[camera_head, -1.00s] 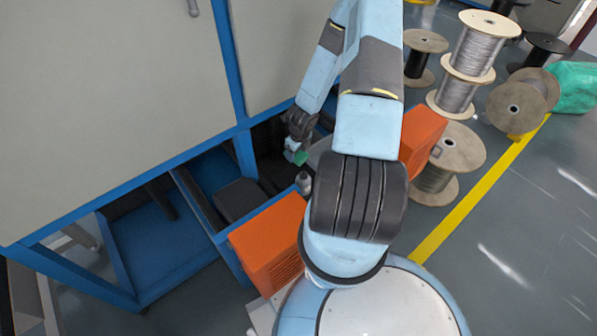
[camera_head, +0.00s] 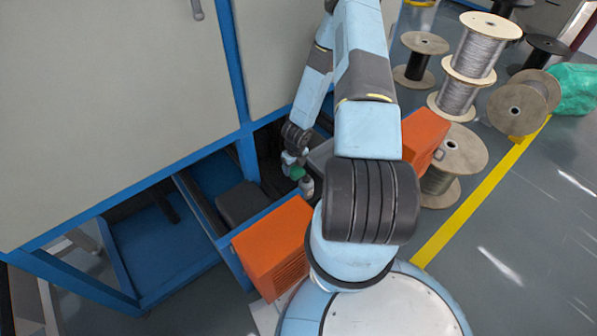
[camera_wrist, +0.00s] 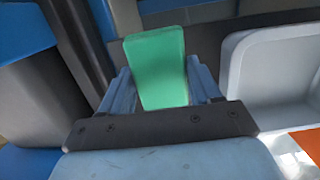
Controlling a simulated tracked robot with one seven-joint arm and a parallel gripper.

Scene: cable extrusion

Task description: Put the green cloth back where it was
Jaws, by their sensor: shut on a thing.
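The green cloth (camera_wrist: 157,68) is a flat, folded block in the middle of the wrist view. My gripper (camera_wrist: 160,88) is shut on it, with one blue finger on each side. In the head view my gripper (camera_head: 292,163) reaches low into the blue-framed machine opening, and a small green patch of the cloth (camera_head: 297,173) shows at its tip. Whether the cloth touches anything below it cannot be told.
A light grey tray (camera_wrist: 232,75) lies close to the right of the cloth. Orange boxes (camera_head: 275,245) flank my arm. A dark block (camera_head: 240,203) sits left, and cable spools (camera_head: 455,155) stand right.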

